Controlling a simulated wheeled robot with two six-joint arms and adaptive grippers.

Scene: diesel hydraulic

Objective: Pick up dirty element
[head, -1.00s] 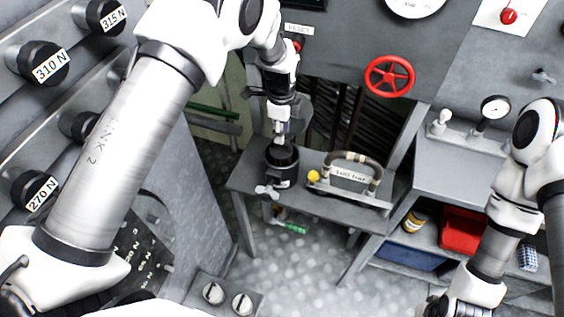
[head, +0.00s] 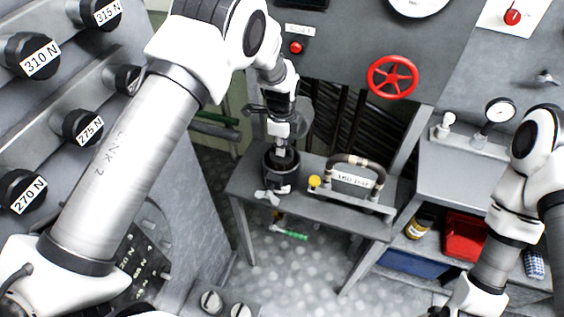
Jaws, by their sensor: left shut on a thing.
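My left gripper (head: 281,154) points straight down over a black cylindrical housing (head: 280,183) on the small grey table. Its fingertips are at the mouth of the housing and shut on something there. The held thing, apparently the dirty element, is hidden by the fingers and the housing's rim. My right gripper (head: 441,312) shows only partly at the bottom edge, far from the housing, and its fingers cannot be made out.
The grey table (head: 330,213) also holds a handled device (head: 352,183) and a yellow knob (head: 314,182). A red valve wheel (head: 392,76) is on the wall behind. A shelf at right holds a red bin (head: 464,236). A knob panel (head: 60,160) stands at left.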

